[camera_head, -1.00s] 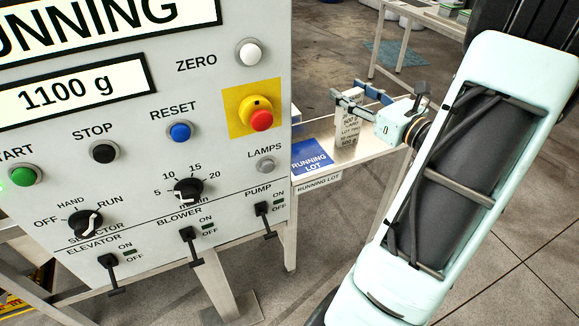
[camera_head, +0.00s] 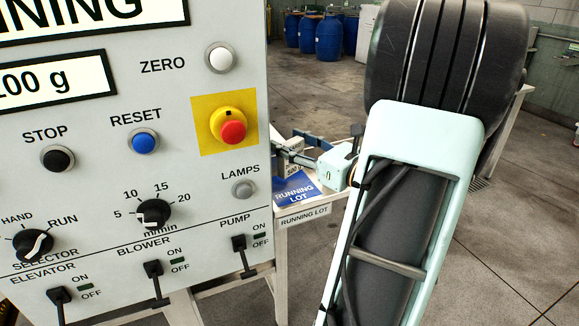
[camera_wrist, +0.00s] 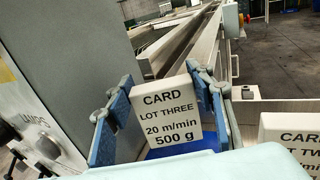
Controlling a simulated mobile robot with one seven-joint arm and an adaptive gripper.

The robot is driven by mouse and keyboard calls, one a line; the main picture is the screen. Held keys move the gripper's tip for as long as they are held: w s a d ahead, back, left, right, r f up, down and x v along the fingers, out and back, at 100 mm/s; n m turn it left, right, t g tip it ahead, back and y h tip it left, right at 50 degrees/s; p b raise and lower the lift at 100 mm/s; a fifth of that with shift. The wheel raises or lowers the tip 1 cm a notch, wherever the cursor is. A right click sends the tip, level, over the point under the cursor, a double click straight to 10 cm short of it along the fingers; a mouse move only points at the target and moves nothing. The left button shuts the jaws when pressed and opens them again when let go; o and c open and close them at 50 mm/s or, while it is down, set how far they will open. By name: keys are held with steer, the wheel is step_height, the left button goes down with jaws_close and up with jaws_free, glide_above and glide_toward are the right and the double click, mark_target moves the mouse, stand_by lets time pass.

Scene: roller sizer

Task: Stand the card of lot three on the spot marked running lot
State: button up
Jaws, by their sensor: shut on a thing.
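The card of lot three (camera_wrist: 160,118) is a pale block with black print, upright and slightly tilted in the wrist view. My gripper (camera_wrist: 158,85) is shut on it, with a blue finger on each side. In the head view my gripper (camera_head: 300,150) is at the right edge of the panel, above the blue running lot mark (camera_head: 297,192). Only a bit of the held card (camera_head: 293,169) shows there, at the mark's back. The blue mark (camera_wrist: 187,152) shows below and behind the card in the wrist view. I cannot tell whether the card touches it.
The card of lot two (camera_wrist: 292,145) stands to the right of the held card in the wrist view. The grey control panel (camera_head: 190,110), with an emergency stop (camera_head: 231,128), is close on the left. The small table's labelled front edge (camera_head: 305,216) lies below the mark.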

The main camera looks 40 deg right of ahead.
steer(key=shift+f+b, duration=0.4)
steer(key=shift+f, duration=1.65)
steer(key=shift+f, duration=0.1)
steer(key=shift+f, duration=0.15)
steer(key=o, duration=1.2)
steer(key=shift+s+r, duration=0.15)
steer(key=shift+r, duration=0.1)
steer(key=s, duration=0.3)
steer(key=s+d, duration=0.1)
steer(key=s, duration=0.7)
steer(key=shift+s+d, duration=0.25)
steer(key=shift+d, duration=0.15)
steer(key=shift+f+p, duration=0.1)
steer(key=shift+p, duration=0.2)
